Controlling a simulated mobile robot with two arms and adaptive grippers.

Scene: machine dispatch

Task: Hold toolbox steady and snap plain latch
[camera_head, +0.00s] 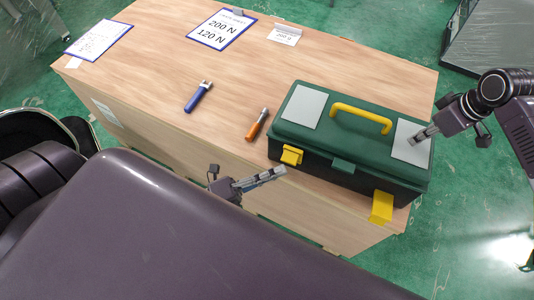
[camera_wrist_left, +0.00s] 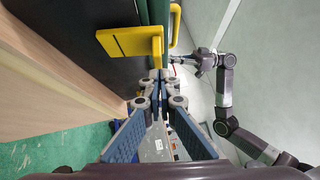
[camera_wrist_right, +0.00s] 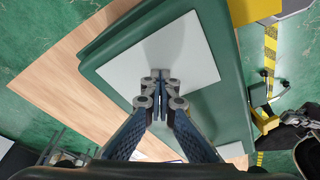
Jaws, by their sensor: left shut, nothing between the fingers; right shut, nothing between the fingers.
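The dark green toolbox (camera_head: 315,137) with a yellow handle (camera_head: 360,117) stands lid down at the right of the table. Its left yellow latch (camera_head: 291,155) lies near the front face; its right yellow latch (camera_head: 382,208) sticks out and down. My left gripper (camera_head: 284,171) is shut, just in front of and below the left latch. In the left wrist view a protruding yellow latch (camera_wrist_left: 130,42) is beside its tips (camera_wrist_left: 158,76). My right gripper (camera_head: 413,142) is shut with its tips at the right pale lid panel (camera_head: 403,153). That panel (camera_wrist_right: 185,52) fills much of the right wrist view; contact is unclear.
A blue-handled tool (camera_head: 198,97) and an orange-handled tool (camera_head: 257,125) lie left of the toolbox on the wooden table (camera_head: 150,70). Two clipboards (camera_head: 222,29) (camera_head: 98,40) and a small card (camera_head: 285,34) lie along its back and left. The table's middle is mostly clear.

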